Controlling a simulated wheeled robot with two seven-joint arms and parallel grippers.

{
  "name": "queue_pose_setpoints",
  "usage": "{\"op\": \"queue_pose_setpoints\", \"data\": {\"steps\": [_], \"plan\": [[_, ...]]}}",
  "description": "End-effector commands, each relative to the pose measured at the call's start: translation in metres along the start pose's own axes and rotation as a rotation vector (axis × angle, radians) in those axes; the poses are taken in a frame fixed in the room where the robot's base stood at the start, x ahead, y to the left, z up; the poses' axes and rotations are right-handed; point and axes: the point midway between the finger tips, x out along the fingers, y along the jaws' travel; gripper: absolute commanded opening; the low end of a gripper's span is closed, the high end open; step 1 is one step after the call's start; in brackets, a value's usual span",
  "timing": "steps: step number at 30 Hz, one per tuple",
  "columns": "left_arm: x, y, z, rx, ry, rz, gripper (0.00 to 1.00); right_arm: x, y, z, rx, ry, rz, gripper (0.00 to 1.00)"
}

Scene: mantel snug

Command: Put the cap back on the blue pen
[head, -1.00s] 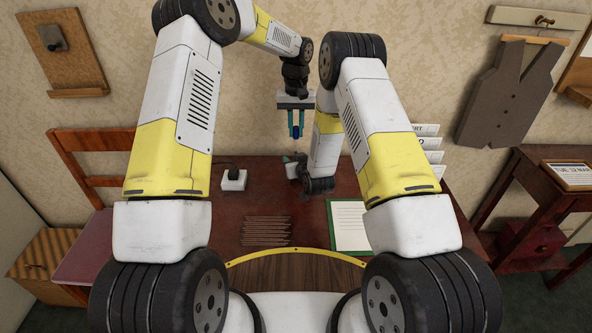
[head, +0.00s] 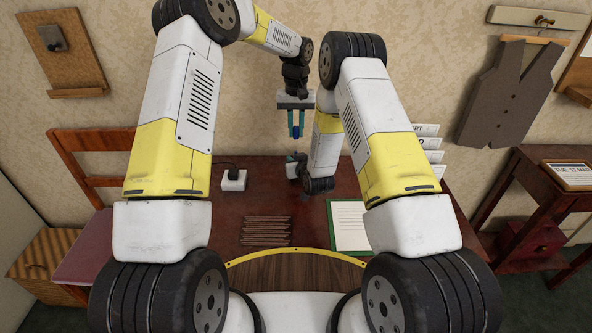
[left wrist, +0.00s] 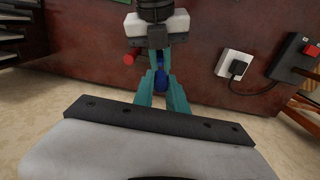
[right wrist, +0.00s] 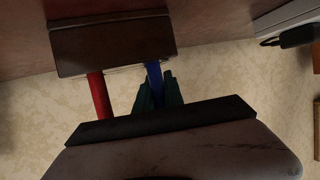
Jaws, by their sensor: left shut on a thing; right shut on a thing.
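My left gripper (head: 296,122) points down above the desk, shut on the small blue cap (head: 296,132). In the left wrist view, the cap (left wrist: 160,82) sits between the teal fingertips. My right gripper (right wrist: 156,92) is lower and shut on the blue pen (right wrist: 153,75), which rises from a dark wooden block (right wrist: 110,45). In the head view, my right arm hides most of this gripper and the block. In the left wrist view, the cap and pen nearly line up. I cannot tell whether they touch.
A red pen (right wrist: 98,95) stands in the block, close beside the right fingers. A white socket box with a black plug (head: 233,179) lies to the left on the desk. A green-edged clipboard (head: 348,222) and a dark slatted mat (head: 266,231) lie nearer.

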Motion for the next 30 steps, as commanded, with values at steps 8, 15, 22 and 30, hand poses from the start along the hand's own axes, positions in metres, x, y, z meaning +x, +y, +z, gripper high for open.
{"op": "queue_pose_setpoints", "data": {"steps": [8,15,22,30], "plan": [[0.000,0.000,0.000,0.000,0.000,0.000,0.00,0.000,0.000,0.000,0.000,0.000,0.000,0.00],[0.000,0.000,0.000,0.000,0.000,0.000,0.00,0.000,0.000,0.000,0.000,0.000,0.000,0.00],[0.003,0.000,0.000,0.000,-0.001,0.000,0.00,0.000,0.000,0.000,0.000,0.000,0.000,0.00],[0.041,0.001,0.001,0.001,-0.001,-0.001,0.00,0.000,0.000,0.000,0.000,0.000,0.000,0.00]]}}
